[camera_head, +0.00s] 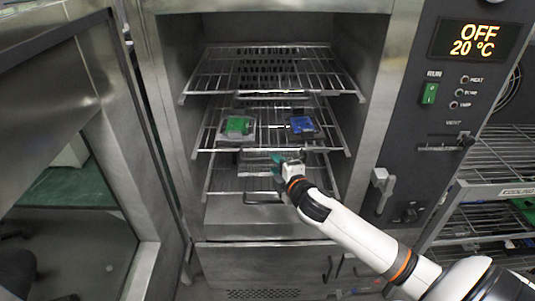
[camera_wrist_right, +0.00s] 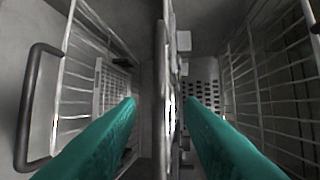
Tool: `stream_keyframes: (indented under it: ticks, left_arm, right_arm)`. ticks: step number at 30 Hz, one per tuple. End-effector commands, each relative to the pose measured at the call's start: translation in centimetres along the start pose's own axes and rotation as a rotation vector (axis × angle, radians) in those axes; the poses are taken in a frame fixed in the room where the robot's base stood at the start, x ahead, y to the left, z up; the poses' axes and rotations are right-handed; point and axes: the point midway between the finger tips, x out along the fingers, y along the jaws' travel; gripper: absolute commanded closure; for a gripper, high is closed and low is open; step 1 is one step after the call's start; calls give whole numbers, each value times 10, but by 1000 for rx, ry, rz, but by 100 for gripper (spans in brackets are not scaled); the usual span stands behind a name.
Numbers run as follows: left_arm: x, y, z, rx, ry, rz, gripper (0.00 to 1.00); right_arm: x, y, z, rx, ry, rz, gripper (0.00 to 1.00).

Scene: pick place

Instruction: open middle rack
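An open oven chamber holds several wire racks in the head view. The middle rack (camera_head: 205,148) carries a green item on a tray (camera_head: 238,126) and a blue item (camera_head: 302,125). My right gripper (camera_head: 279,164) is at the front of the rack, its teal fingers near the front edge. In the right wrist view the fingers (camera_wrist_right: 161,102) are apart, with a vertical metal edge (camera_wrist_right: 163,70) between them that looks like a rack seen edge-on. Contact with it cannot be told. My left gripper is not in view.
The top rack (camera_head: 270,94) is empty. A lower rack with a dark handle (camera_head: 262,200) lies below; a dark handle (camera_wrist_right: 30,105) also shows in the right wrist view. The open oven door (camera_head: 150,235) stands at left. A control panel (camera_head: 455,90) is at right.

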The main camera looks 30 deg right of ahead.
Motion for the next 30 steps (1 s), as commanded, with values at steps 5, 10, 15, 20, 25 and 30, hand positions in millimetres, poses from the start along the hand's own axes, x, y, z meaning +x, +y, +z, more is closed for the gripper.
stream_keyframes:
  ticks: [5, 10, 15, 20, 25, 30]
  left_arm:
    - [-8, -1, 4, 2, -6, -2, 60]
    - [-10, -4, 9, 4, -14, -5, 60]
    - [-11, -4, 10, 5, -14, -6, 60]
    - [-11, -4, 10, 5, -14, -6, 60]
    - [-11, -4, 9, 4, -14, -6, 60]
    - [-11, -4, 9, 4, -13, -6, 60]
  right_arm:
    - [35, -2, 0, 2, 1, 0, 66]
    - [57, -1, 0, 2, 0, 0, 66]
    - [67, 0, 0, 2, 0, 1, 66]
    - [69, 1, 1, 2, -1, 1, 66]
    - [69, 1, 1, 2, -1, 1, 71]
    - [68, 2, 0, 2, -1, 3, 98]
